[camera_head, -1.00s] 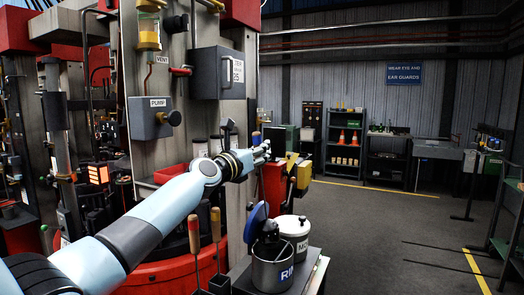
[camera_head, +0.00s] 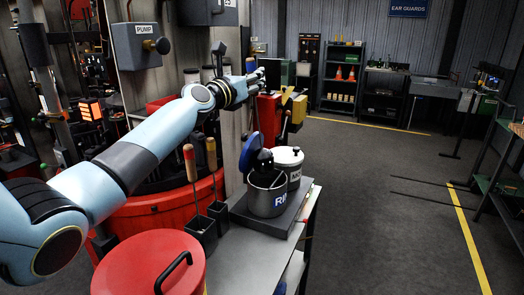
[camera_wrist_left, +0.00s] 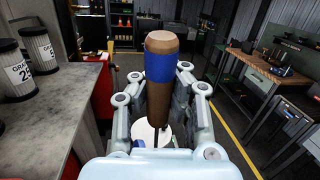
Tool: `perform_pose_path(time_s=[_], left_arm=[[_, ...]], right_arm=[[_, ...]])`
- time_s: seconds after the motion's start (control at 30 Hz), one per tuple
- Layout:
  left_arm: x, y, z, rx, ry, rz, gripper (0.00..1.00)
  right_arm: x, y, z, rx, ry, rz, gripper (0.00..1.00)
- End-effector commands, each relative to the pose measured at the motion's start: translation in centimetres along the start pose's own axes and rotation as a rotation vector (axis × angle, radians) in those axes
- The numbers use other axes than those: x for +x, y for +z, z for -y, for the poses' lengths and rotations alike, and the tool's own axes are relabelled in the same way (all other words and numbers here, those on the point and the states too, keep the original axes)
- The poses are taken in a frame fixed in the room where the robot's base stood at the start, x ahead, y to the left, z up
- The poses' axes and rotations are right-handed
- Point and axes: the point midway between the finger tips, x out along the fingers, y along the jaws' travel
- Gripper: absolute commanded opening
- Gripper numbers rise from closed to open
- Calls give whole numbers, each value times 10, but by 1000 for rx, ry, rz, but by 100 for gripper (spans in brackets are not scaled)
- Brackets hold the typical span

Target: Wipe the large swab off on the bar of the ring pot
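My left gripper (camera_head: 258,80) is raised at the far end of my outstretched arm, above and behind the pots. In the left wrist view its fingers (camera_wrist_left: 160,105) are closed around a brown handle with a blue band, the large swab (camera_wrist_left: 160,80). The handle stands upright; its thin shaft runs down, and its head is hidden. The ring pot (camera_head: 268,197) is a grey metal pot with "RI" readable on it. Its blue lid (camera_head: 250,153) is tipped up, and something dark shows at its mouth. I cannot make out its bar. My right gripper is not in view.
A red lidded drum (camera_head: 150,265) is in front. A grey bench (camera_head: 245,245) has bare room. Machinery is on the left; open floor on the right.

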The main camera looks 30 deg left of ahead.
Motion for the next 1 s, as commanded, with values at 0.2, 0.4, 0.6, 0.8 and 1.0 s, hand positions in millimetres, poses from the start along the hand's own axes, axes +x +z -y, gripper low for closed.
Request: perform_pose_path(time_s=[0.2, 0.4, 0.6, 0.8, 1.0], left_arm=[[-2, 2, 13, 0, 0, 1, 0], [-5, 1, 26, 0, -1, 2, 0], [-8, -1, 39, 0, -1, 1, 0], [-9, 0, 46, 1, 0, 2, 0], [-10, -5, 46, -1, 0, 1, 0]], right_arm=[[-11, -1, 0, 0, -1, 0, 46], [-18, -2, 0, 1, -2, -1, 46], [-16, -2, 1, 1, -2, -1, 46], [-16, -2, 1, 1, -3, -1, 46], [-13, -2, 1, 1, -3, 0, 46]])
